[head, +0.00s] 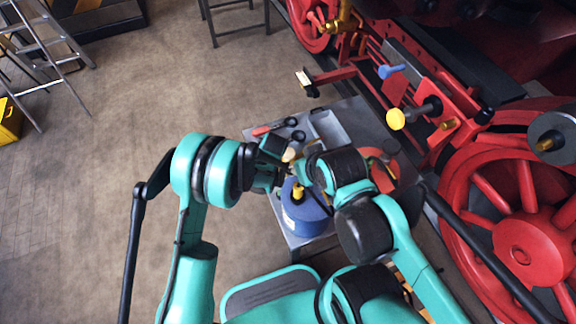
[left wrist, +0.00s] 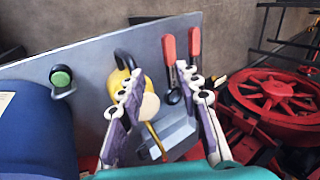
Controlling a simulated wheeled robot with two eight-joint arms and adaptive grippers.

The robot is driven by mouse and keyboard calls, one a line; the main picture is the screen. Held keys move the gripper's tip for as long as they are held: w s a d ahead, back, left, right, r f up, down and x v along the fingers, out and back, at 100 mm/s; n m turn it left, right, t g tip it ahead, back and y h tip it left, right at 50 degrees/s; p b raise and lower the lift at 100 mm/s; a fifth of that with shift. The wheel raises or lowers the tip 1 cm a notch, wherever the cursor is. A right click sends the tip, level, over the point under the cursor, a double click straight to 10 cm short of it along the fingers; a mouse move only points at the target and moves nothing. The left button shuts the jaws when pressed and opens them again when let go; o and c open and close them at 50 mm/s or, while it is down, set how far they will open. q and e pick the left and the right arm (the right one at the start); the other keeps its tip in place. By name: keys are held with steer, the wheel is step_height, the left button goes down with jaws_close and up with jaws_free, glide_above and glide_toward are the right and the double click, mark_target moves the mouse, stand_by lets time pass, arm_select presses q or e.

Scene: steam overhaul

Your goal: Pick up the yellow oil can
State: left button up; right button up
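The yellow oil can (left wrist: 117,82) shows in the left wrist view on the grey bench. It has a black handle, a pale round part and a thin yellow spout, and the left finger partly covers it. My left gripper (left wrist: 165,114) is open, its fingers spread on either side of the pale part and spout; I see no grip on the can. In the head view my left gripper (head: 281,178) is low over the bench, and only a small pale part of what looks like the can (head: 289,155) shows. My right gripper (head: 300,171) is close beside it, its fingers too hidden to judge.
A blue canister (head: 305,217) with a yellow top stands at the bench's near side. A grey tray (head: 330,128) and red-handled tools (head: 262,130) lie farther back. The red locomotive wheel (head: 522,250) and frame close off the right. Open floor (head: 130,130) lies left.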

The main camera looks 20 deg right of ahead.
arm_select(q)
steer(key=shift+m, duration=0.9)
steer(key=w+d+f+b, duration=0.1)
steer(key=f, duration=0.3)
steer(key=w+d+f+b, duration=0.1)
steer(key=f, duration=0.4)
steer(key=w+d+f+b, duration=0.1)
steer(key=f, duration=0.3)
steer(key=shift+d+f+b, duration=0.15)
steer(key=shift+f+b, duration=0.1)
steer(key=shift+b, duration=0.05)
steer(key=shift+r, duration=0.1)
jaws_close()
